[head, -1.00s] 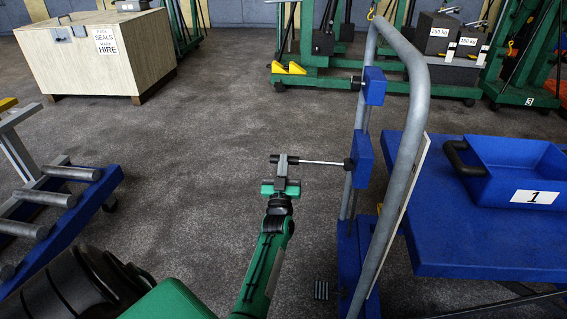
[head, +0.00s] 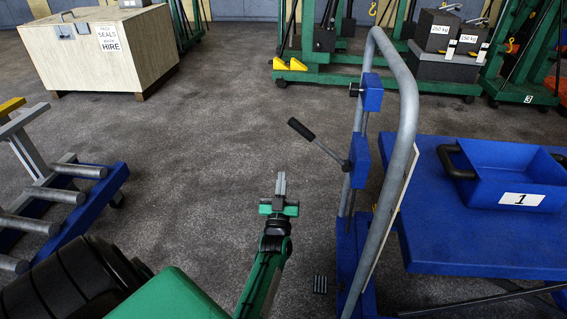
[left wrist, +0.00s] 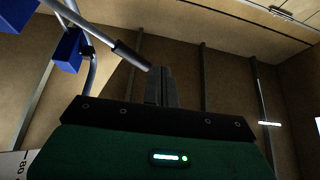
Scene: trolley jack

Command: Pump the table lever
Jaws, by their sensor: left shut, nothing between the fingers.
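The lever is a thin metal rod with a black handle (head: 301,129), pivoting at a blue block (head: 360,158) on the grey push frame (head: 395,180) of the blue table (head: 480,245). It tilts up toward its free end on the left. My left gripper (head: 280,182) points forward, shut and empty, just below and left of the handle in the head view. In the left wrist view the handle (left wrist: 131,56) ends close beside the fingertips (left wrist: 160,72); I cannot tell whether they touch. My right gripper is not in view.
A blue tray marked 1 (head: 510,175) sits on the table. A black pedal (head: 320,284) is low by the frame. A blue rack with grey rollers (head: 60,205) stands at left, a wooden crate (head: 100,50) behind. The floor between is clear.

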